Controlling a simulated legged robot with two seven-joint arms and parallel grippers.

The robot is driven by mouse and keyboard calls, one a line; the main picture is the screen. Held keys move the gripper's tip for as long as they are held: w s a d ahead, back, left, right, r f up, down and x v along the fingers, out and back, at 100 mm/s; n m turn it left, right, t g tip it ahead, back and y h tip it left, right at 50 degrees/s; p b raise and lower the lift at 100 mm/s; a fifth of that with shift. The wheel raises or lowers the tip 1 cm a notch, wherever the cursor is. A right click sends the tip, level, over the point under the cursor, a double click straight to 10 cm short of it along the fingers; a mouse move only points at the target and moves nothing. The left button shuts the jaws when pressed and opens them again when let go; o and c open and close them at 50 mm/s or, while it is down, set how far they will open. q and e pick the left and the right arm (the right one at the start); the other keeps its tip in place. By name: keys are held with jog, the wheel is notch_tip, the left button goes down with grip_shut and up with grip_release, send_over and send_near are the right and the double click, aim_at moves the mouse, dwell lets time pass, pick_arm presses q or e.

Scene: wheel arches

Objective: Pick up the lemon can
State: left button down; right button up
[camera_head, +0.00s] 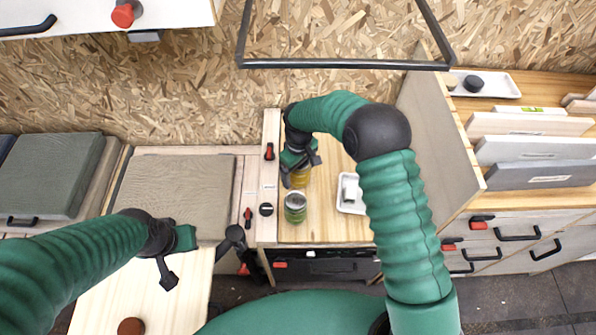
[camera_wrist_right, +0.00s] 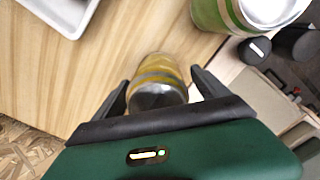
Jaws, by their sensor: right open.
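The yellow lemon can (camera_head: 300,178) stands on the wooden counter in the head view, partly hidden by my right gripper (camera_head: 300,168). In the right wrist view the yellow can (camera_wrist_right: 157,75) lies between the two spread fingers of my right gripper (camera_wrist_right: 161,82). The right gripper is open, with a finger on each side of the can. Whether either finger touches it I cannot tell. My left gripper (camera_head: 170,268) is at the lower left, away from the can, above a pale wooden surface; its jaw opening is not clear.
A green can (camera_head: 295,207) stands just in front of the yellow can, and shows in the wrist view (camera_wrist_right: 220,14). A white tray (camera_head: 351,208) lies to the right. A tall side panel (camera_head: 435,150) bounds the counter on the right. A chipboard wall (camera_head: 190,80) is behind.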

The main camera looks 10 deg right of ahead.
jog(key=shift+d, duration=0.3)
jog(key=shift+s+d, duration=0.1)
jog(key=shift+c, duration=0.9)
jog(key=shift+a, duration=0.35)
jog(key=c, duration=1)
jog(key=shift+d, duration=0.2)
grip_shut()
jog(key=shift+r, duration=0.1)
